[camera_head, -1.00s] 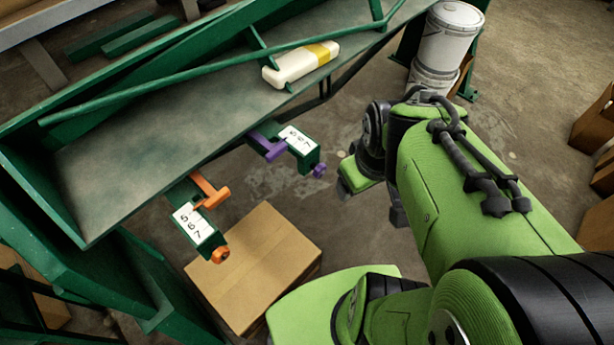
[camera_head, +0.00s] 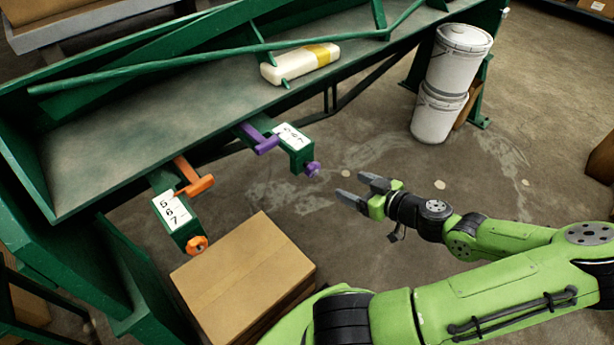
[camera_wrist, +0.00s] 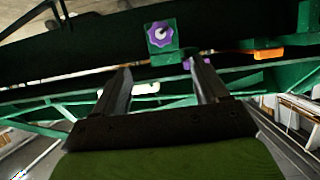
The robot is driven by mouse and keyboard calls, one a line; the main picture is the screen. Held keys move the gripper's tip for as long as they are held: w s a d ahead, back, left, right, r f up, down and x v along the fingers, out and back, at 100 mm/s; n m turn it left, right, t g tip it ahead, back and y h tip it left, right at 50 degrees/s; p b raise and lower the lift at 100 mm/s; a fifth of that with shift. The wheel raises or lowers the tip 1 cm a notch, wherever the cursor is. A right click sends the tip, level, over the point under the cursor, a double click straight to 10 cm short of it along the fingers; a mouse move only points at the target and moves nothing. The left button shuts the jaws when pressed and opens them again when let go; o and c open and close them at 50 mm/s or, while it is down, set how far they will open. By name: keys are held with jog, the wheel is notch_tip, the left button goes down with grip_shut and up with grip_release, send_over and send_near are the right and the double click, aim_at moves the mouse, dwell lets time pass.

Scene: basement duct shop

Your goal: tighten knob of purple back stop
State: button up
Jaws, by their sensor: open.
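The purple back stop (camera_head: 260,139) sticks out from the front edge of the green machine, with a white number scale on its green bracket. Its purple knob (camera_head: 312,169) is on the bracket's near end; in the wrist view the knob (camera_wrist: 160,34) shows face-on, just above and between the fingertips. My gripper (camera_head: 358,187) is open and empty, to the right of the knob and apart from it, fingers pointing toward it. It also shows in the wrist view (camera_wrist: 159,70).
An orange back stop (camera_head: 195,186) with an orange knob (camera_head: 197,245) is to the left. A cardboard box (camera_head: 243,275) stands on the floor below. A white and yellow bottle (camera_head: 301,63) lies on the machine. White buckets (camera_head: 440,112) stand at the back right.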

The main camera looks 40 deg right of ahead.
aim_at(316, 171)
jog(key=b+x, duration=0.2)
jog(key=x, duration=1.2)
jog(key=shift+w+a+f+b, duration=0.1)
jog(key=shift+w+f+b, duration=0.2)
jog(key=shift+b, duration=0.05)
jog(key=c, duration=1)
